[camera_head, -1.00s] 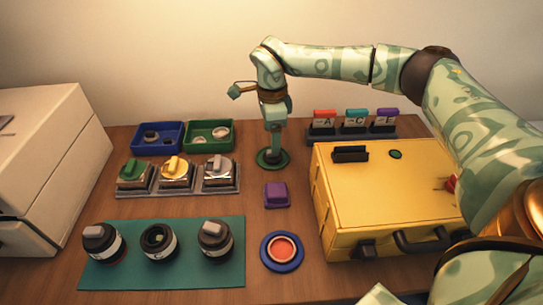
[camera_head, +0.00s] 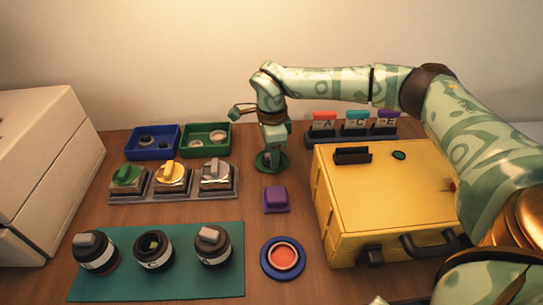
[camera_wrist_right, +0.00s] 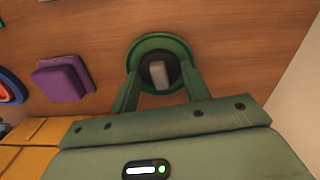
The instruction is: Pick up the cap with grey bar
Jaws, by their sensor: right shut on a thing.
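A dark round cap with a grey bar (camera_wrist_right: 158,73) sits in a round green dish (camera_wrist_right: 140,45) in the right wrist view. My right gripper (camera_wrist_right: 160,80) is shut on this cap, one finger on each side, inside the dish. In the head view my right gripper (camera_head: 271,156) points down into the green dish (camera_head: 262,166) and hides the cap. Two lenses on the teal mat (camera_head: 190,285), the left lens (camera_head: 95,252) and the right lens (camera_head: 212,247), also carry grey bars on top. The middle lens (camera_head: 154,250) shows an open top. My left gripper is out of view.
A purple block (camera_head: 276,199) and a blue dish with a red centre (camera_head: 283,258) stand in front of the green dish. A yellow case (camera_head: 395,200) is to the right. Blue (camera_head: 152,141) and green (camera_head: 206,139) bins and a row of knobbed blocks (camera_head: 172,178) are left.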

